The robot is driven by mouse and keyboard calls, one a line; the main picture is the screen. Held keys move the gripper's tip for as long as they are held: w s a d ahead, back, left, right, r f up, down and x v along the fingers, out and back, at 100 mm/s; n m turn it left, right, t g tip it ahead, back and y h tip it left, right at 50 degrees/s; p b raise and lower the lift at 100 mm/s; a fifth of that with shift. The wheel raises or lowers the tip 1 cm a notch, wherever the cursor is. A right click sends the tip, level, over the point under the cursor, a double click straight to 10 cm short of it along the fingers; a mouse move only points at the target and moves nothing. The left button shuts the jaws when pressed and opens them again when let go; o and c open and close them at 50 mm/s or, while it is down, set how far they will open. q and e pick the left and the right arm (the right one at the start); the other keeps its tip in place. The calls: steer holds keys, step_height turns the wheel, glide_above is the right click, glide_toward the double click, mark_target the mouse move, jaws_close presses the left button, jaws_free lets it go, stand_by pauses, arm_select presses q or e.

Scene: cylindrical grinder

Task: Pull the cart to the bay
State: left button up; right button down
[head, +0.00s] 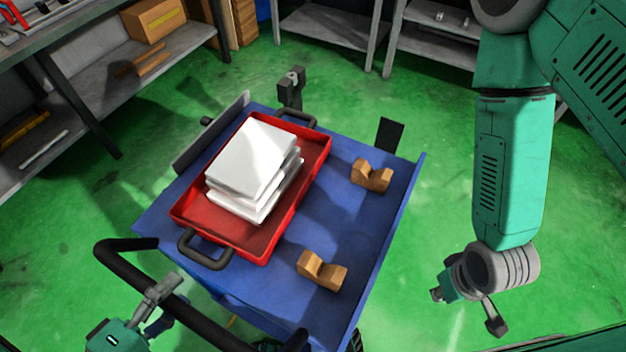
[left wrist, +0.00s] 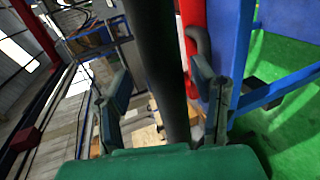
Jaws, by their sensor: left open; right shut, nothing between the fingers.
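The blue cart (head: 340,225) stands on the green floor in the head view. Its black push handle (head: 118,252) is at the near left side. My left gripper (head: 164,303) is open at the handle. In the left wrist view the dark handle bar (left wrist: 158,70) runs between the two open fingers (left wrist: 162,90); I cannot tell whether they touch it. My right gripper (head: 467,303) is shut and empty, above the floor to the right of the cart. The bay is not clearly identifiable in these views.
A red tray (head: 237,233) with several white blocks (head: 252,158) lies on the cart, beside two wooden V-blocks (head: 371,176) (head: 322,271). Grey shelving (head: 95,95) stands at the left and more shelves (head: 328,38) at the back. Green floor is open right of the cart.

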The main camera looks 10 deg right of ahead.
arm_select(q)
steer(key=shift+s+a+r+p, duration=0.25)
steer(key=shift+s+r+p, duration=0.25)
steer(key=shift+s+r, duration=0.2)
steer(key=r+p+v, duration=0.1)
steer(key=p+v, duration=0.2)
steer(key=v, duration=0.3)
steer(key=shift+r+p, duration=0.15)
steer(key=shift+p, duration=0.2)
steer(key=shift+a, duration=0.1)
steer(key=shift+a, duration=0.2)
